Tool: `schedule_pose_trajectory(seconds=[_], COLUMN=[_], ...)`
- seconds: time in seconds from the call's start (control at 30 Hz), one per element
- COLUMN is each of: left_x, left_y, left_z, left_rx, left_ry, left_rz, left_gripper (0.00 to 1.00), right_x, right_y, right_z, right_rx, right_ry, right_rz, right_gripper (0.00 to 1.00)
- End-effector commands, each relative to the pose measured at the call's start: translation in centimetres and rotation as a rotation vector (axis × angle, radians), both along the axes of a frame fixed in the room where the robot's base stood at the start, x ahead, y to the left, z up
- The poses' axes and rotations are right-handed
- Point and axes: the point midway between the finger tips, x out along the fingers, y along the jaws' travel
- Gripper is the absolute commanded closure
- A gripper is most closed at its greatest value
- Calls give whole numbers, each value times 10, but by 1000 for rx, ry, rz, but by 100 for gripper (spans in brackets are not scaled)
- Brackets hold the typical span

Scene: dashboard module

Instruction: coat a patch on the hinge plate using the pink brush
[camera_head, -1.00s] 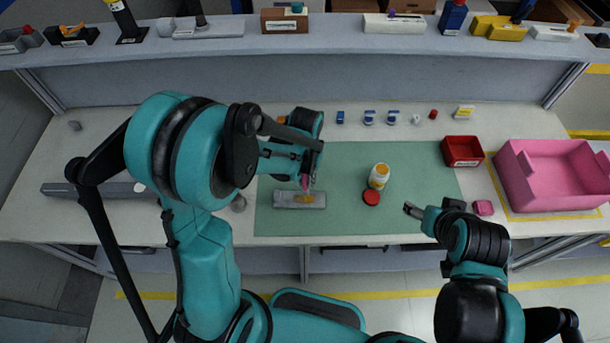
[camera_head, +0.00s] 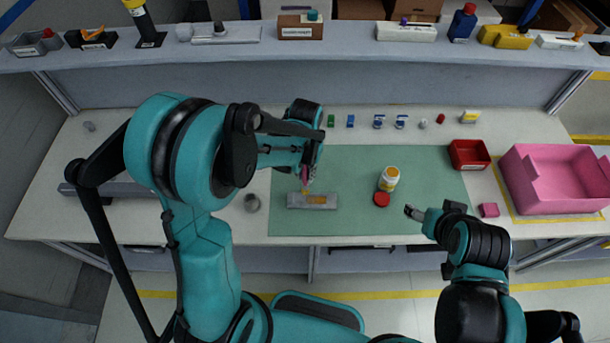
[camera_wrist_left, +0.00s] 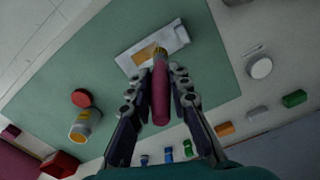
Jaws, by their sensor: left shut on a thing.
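My left gripper (camera_head: 308,172) is shut on the pink brush (camera_head: 305,177), bristles down over the hinge plate. In the left wrist view the brush's pink handle (camera_wrist_left: 161,95) sits between the fingers (camera_wrist_left: 160,93), its yellow-brown tip over the plate. The grey hinge plate (camera_head: 295,200) lies on the green mat and carries a yellow-orange patch (camera_head: 318,199). It also shows in the left wrist view (camera_wrist_left: 176,38). The tip is at the patch's left side; I cannot tell whether it touches.
A white bottle (camera_head: 388,180) with a yellow label and a red cap (camera_head: 381,200) stand on the green mat (camera_head: 350,225). A red bin (camera_head: 469,154), a pink block (camera_head: 489,210) and a pink crate (camera_head: 550,207) are right. Several small items line the back.

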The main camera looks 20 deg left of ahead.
Motion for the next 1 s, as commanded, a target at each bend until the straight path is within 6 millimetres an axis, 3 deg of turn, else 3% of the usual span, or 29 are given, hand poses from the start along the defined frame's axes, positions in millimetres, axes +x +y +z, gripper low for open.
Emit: schedule_pose_trajectory(seconds=[0.3, 1.0], left_x=[5, 5], left_y=[0, 0], left_z=[26, 26], left_rx=[0, 0], left_ry=[0, 0], left_rz=[0, 0], left_gripper=[100, 100], right_x=[0, 0], right_y=[0, 0], right_z=[18, 18], right_rx=[0, 0], right_ry=[0, 0], right_rz=[0, 0], right_gripper=[32, 32])
